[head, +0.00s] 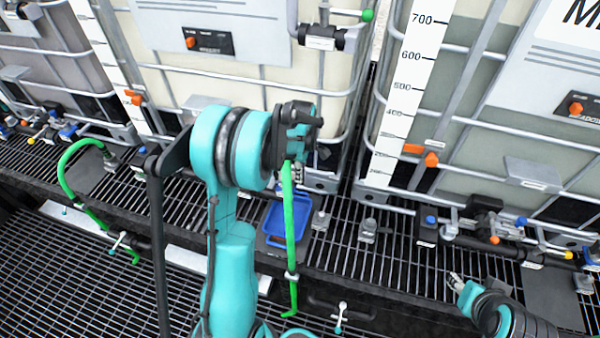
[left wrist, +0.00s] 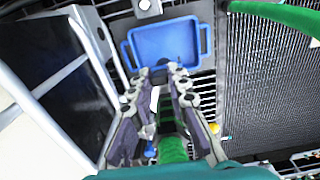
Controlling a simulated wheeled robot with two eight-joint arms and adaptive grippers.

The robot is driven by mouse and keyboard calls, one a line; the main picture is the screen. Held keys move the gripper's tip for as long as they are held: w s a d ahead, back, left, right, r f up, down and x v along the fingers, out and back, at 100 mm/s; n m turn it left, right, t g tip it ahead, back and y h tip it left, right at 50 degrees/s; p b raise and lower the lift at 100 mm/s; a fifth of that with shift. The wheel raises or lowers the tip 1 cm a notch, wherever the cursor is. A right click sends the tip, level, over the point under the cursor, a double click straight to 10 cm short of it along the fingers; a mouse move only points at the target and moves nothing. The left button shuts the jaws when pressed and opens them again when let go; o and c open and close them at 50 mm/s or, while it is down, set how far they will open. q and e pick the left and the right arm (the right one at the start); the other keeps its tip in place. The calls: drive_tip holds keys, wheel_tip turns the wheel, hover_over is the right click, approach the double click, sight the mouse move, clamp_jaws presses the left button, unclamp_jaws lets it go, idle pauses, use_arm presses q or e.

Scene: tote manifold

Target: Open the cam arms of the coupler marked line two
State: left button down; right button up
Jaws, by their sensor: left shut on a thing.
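My left gripper (left wrist: 167,73) is shut on the upper part of a green hose (head: 290,215). The hose hangs from it in the head view and shows between its fingers in the left wrist view (left wrist: 173,146). In the head view, the fingers are mostly hidden behind my wrist, in front of the middle tank. My right gripper (head: 456,281) is low at the right, small and apart from the fittings; its opening is unclear. Small tags mark the valve fittings, such as one at the right tank (head: 486,221). I cannot read line two on any, nor make out its cam arms.
A blue tray (head: 269,238) lies on the grating below my left gripper; it also shows in the left wrist view (left wrist: 130,52). Another green hose (head: 66,172) curves at the left. Caged white tanks stand along the back. Dark grating (head: 90,275) lies in front.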

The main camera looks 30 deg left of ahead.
use_arm(q)
drive_tip(key=shift+d+f, duration=0.1)
drive_tip(key=shift+w+d+f+g+y+b, duration=0.15)
drive_tip(key=shift+d+f+g+y+b, duration=0.4)
drive_tip(key=shift+y+b, duration=1.55)
drive_tip(key=shift+w+d+f+g+y+b, duration=0.15)
drive_tip(key=shift+d+f+g+y+b, duration=0.45)
drive_tip(key=shift+y+b, duration=1.5)
drive_tip(key=shift+w+d+f+g+y+b, duration=0.15)
drive_tip(key=shift+d+f+g+y+b, duration=0.4)
drive_tip(key=shift+y+b, duration=1.55)
drive_tip(key=shift+d+f+h+b, duration=0.15)
drive_tip(key=shift+h+b, duration=0.3)
drive_tip(key=shift+h, duration=0.05)
drive_tip(key=c, duration=1.4)
unclamp_jaws()
drive_tip(key=shift+c, duration=0.2)
drive_tip(key=v, duration=0.7)
drive_tip(key=shift+d, duration=0.25)
drive_tip(key=shift+s, duration=0.1)
